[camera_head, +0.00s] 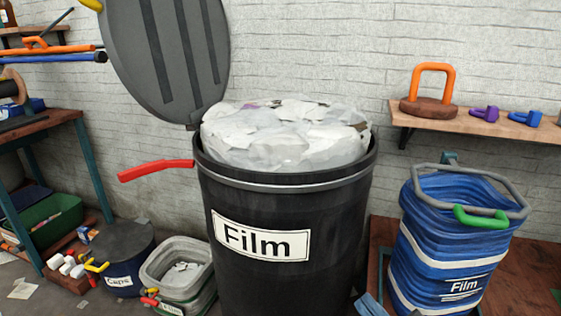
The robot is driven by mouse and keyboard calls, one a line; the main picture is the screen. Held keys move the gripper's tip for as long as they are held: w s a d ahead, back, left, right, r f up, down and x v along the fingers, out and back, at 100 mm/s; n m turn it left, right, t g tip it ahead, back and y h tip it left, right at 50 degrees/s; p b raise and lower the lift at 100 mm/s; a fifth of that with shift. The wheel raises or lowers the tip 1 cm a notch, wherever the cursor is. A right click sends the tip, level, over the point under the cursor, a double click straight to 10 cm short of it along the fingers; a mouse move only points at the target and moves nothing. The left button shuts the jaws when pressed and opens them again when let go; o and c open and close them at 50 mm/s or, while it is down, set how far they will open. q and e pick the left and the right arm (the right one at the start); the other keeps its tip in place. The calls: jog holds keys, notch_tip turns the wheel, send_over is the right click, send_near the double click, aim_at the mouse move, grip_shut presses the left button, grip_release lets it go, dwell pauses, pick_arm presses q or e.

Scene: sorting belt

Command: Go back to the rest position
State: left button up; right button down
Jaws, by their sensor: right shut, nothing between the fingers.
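No jaws stand out clearly in the head view. My left gripper is not in view. My right gripper is shut and empty, but I cannot pick out its fingertips against the scene. A small light-blue piece (370,305) shows at the bottom edge, and I cannot tell what it is. The large black bin (225,285) labelled "Film" stands in the middle, its lid (165,50) raised at the left. Pale crumpled film (285,135) heaps above its rim. A red handle (155,170) sticks out to its left.
A blue "Film" bag (445,255) with a grey rim stands at the right, below a wooden shelf (465,123) holding an orange-handled weight (428,88) and small dumbbells. A "Caps" bin (118,262), a grey tub (175,262) and a workbench (45,120) fill the left. A brick wall closes the back.

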notch_tip(320, 180, down, 10)
jog(key=m+t+h, duration=0.1)
jog(key=m+h, duration=0.9)
jog(key=m, duration=0.5)
pick_arm(q)
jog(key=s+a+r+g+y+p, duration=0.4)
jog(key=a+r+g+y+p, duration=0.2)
jog(key=p, duration=3.2)
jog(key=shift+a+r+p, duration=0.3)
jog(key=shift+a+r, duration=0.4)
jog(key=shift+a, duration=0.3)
pick_arm(e)
jog(key=s+d+r+g+h, duration=0.4)
jog(key=d+r+g+h, duration=0.1)
jog(key=d, duration=0.3)
jog(key=shift+d+r+g+h, duration=0.2)
jog(key=shift+r+g+h, duration=0.1)
jog(key=shift+r+g, duration=0.45)
